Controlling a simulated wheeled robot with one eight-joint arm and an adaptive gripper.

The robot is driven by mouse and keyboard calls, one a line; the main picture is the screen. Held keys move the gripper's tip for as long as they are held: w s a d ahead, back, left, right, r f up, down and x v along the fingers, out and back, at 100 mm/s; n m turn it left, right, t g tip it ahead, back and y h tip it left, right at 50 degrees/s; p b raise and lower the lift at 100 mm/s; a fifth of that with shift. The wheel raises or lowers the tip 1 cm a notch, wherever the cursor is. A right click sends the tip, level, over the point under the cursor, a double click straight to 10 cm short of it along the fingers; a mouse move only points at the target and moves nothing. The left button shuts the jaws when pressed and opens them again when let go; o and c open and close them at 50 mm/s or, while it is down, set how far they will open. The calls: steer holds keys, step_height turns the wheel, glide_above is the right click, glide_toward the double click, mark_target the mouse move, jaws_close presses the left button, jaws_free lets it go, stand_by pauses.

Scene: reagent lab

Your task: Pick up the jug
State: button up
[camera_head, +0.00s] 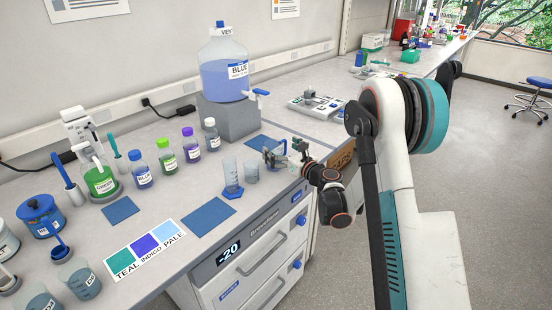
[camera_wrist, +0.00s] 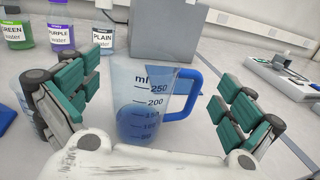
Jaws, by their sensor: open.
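The jug (camera_wrist: 143,92) is a clear measuring jug with a blue handle on its right side and a printed ml scale. It stands upright on the bench; its lower part looks blue, and I cannot tell whether that is liquid. In the head view the jug (camera_head: 273,154) is near the bench's front edge, partly hidden by my gripper (camera_head: 298,153). In the wrist view my gripper (camera_wrist: 158,88) is open, with one green-padded finger on each side of the jug. Gaps show between the fingers and the jug, and the handle points towards the right finger.
A grey block (camera_wrist: 165,30) stands behind the jug, bearing a large BLUE carboy (camera_head: 228,78). A clear beaker (camera_head: 251,171) and a tall cylinder (camera_head: 232,178) stand close left of the jug. Green, purple and plain water bottles (camera_head: 211,135) stand farther left. A balance (camera_head: 317,104) is behind right.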

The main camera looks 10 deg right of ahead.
steer(key=shift+x, duration=0.85)
steer(key=c, duration=1.7)
steer(key=shift+r, duration=0.2)
step_height(320, 180, up, 19)
steer(key=p, duration=0.5)
steer(key=shift+r+p, duration=0.25)
steer(key=shift+p, duration=0.05)
